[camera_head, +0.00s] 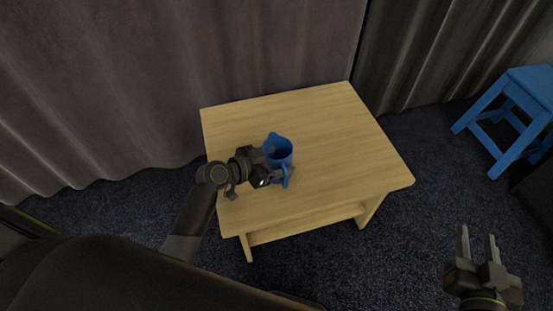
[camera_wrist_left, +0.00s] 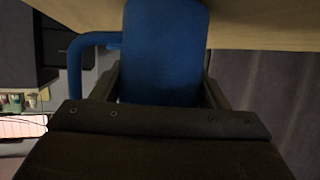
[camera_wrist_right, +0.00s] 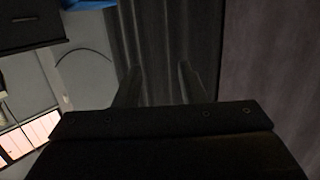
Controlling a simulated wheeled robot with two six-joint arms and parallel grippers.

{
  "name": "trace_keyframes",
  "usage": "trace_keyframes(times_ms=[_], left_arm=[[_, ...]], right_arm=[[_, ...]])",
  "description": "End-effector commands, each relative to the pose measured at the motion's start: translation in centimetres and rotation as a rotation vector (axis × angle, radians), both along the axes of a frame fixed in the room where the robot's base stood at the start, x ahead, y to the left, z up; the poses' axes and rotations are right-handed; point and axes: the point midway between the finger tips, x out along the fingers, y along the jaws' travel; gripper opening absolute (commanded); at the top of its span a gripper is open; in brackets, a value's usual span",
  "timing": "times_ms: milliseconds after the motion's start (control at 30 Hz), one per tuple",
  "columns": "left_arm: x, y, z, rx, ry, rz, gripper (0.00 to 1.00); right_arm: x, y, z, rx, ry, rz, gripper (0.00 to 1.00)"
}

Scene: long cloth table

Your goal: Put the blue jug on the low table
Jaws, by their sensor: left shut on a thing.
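The blue jug (camera_head: 280,154) is upright over the left part of the low wooden table (camera_head: 340,130) in the head view. I cannot tell whether its base touches the tabletop. My left gripper (camera_head: 276,172) is shut on the jug's body from the left and front. In the left wrist view the jug (camera_wrist_left: 162,50) fills the space between the fingers, with its handle (camera_wrist_left: 76,65) to the left and the tabletop (camera_wrist_left: 260,22) close by. My right gripper (camera_head: 478,246) is open and empty, out to the right of the table above the dark floor.
A blue stool (camera_head: 520,105) stands on the floor at the right. Grey curtains (camera_head: 270,50) hang behind the table. The tabletop's right and back parts are clear. Dark carpet (camera_head: 430,200) lies between table and stool.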

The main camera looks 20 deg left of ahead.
Motion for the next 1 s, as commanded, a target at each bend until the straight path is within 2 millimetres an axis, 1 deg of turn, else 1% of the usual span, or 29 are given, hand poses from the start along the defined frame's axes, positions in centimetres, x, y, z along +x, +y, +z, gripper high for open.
trace_keyframes(times_ms=[633,667,700,800,1000], left_arm=[[0.0,0.0,-0.2,0.000,-0.001,0.000,0.37],[0.0,0.0,-0.2,0.000,0.000,0.000,0.70],[0.0,0.0,-0.2,0.000,0.000,0.000,0.75],[0.0,0.0,-0.2,0.000,0.000,0.000,0.88],[0.0,0.0,-0.2,0.000,0.000,0.000,0.89]], right_arm=[[0.3,-0.1,1.4,-0.020,-0.083,-0.003,0.36],[0.3,-0.1,1.5,-0.021,-0.089,-0.003,0.36],[0.4,-0.1,1.7,-0.021,-0.094,-0.003,0.36],[0.4,-0.1,1.8,-0.021,-0.098,-0.002,0.36],[0.4,0.0,1.8,-0.021,-0.096,-0.002,0.36]])
